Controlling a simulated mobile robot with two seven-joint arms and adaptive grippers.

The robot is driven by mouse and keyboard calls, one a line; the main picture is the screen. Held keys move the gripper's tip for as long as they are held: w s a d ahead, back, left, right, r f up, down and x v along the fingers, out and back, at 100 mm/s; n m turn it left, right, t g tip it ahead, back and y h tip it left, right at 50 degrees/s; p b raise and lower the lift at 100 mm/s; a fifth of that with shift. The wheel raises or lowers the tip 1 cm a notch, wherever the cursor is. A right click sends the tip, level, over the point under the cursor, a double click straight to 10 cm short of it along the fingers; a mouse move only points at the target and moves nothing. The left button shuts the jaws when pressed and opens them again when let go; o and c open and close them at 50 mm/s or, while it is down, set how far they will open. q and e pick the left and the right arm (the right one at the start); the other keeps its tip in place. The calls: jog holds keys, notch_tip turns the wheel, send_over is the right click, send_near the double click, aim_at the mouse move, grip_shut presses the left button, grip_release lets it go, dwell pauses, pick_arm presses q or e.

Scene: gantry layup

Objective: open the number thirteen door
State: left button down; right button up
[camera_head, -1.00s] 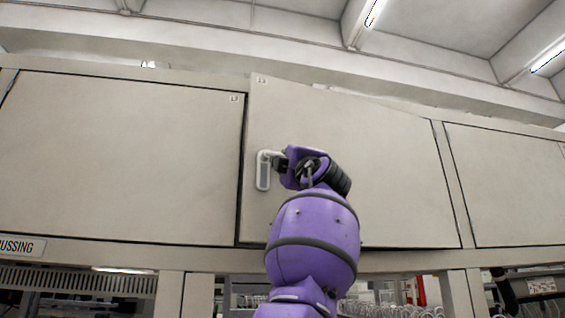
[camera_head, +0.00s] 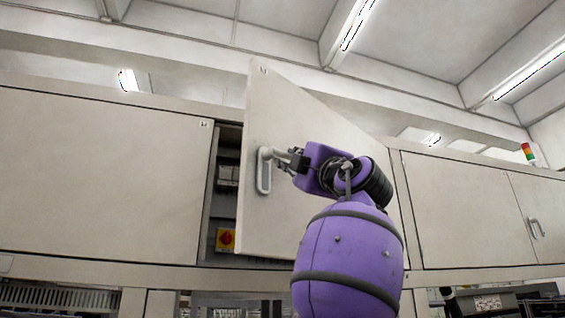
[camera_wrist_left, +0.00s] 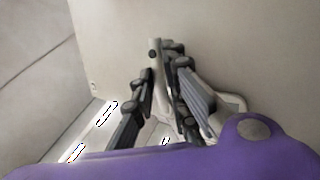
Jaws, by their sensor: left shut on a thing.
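The door (camera_head: 290,215) with a small number label at its top corner stands partly open, hinged on its right side and swung toward me. The label is too small to read surely. Its pale handle (camera_head: 263,172) is near the door's left edge. My left gripper (camera_head: 283,158) is shut on this handle. In the left wrist view the fingers (camera_wrist_left: 158,95) close around the handle (camera_wrist_left: 155,60), with the door's face (camera_wrist_left: 115,40) behind. My purple arm hides the lower right part of the door. My right gripper is not in view.
Behind the door a dark cabinet interior shows, with a red and yellow rotary switch (camera_head: 225,240). A closed panel (camera_head: 100,170) lies to the left. Closed panels (camera_head: 465,210) lie to the right, one with its own handle (camera_head: 536,228).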

pick_arm(q)
jog(key=shift+w+a+f, duration=0.15)
jog(key=shift+w, duration=0.05)
jog(key=c, duration=1.9)
grip_release()
jog(key=shift+s, duration=0.1)
jog(key=shift+o, duration=0.7)
jog(key=v, duration=1.2)
